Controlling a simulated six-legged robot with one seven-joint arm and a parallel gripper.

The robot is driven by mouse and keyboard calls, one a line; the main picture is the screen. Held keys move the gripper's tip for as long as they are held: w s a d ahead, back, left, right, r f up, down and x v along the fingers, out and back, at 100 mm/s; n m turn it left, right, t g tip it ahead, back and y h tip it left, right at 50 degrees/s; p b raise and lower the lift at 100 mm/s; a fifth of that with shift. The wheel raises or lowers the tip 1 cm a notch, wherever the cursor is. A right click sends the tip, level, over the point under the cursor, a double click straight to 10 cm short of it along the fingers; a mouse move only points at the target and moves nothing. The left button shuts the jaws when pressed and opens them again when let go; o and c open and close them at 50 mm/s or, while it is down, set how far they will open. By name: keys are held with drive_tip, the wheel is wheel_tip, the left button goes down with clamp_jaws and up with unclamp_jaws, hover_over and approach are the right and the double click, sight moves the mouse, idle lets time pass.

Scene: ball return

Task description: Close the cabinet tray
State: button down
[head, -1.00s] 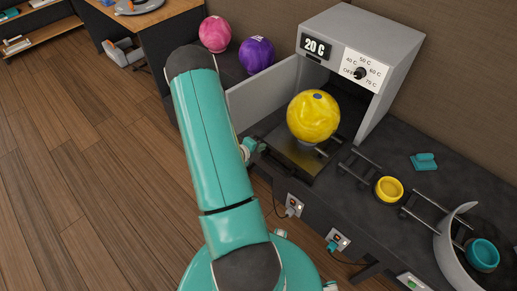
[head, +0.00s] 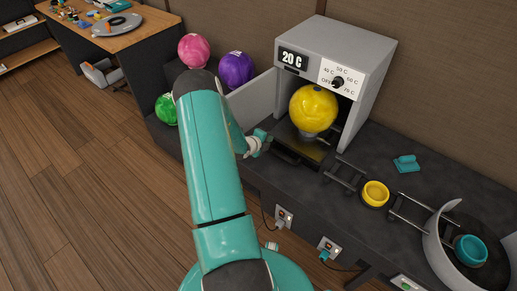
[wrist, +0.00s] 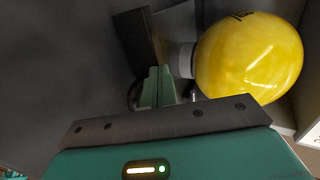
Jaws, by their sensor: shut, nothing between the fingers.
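The grey cabinet (head: 372,75) has a "20 C" display and a dial, and its front is open. Its dark tray (head: 312,146) bears a yellow ball (head: 313,110) on a small grey stand, largely inside the opening. The tray's front, with a dark handle (head: 286,156), still sticks out a little. My gripper (head: 264,138) is at the tray's front edge beside the handle. In the wrist view its shut fingers (wrist: 158,88) are close to the tray's dark front bar (wrist: 140,40); contact is unclear. The yellow ball (wrist: 248,58) is to their right.
A grey panel (head: 251,98) stands left of the cabinet. Pink (head: 194,50), purple (head: 236,69) and green (head: 166,109) balls sit beyond it. Floor is clear at left.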

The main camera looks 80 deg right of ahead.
sight(274, 133)
drive_tip(key=shift+s+d, duration=0.3)
drive_tip(key=shift+d, duration=0.4)
drive_tip(key=shift+s+d, duration=0.25)
drive_tip(key=shift+d, duration=0.4)
drive_tip(key=shift+s+d, duration=0.3)
drive_tip(key=shift+d, duration=0.4)
drive_tip(key=shift+a, duration=0.1)
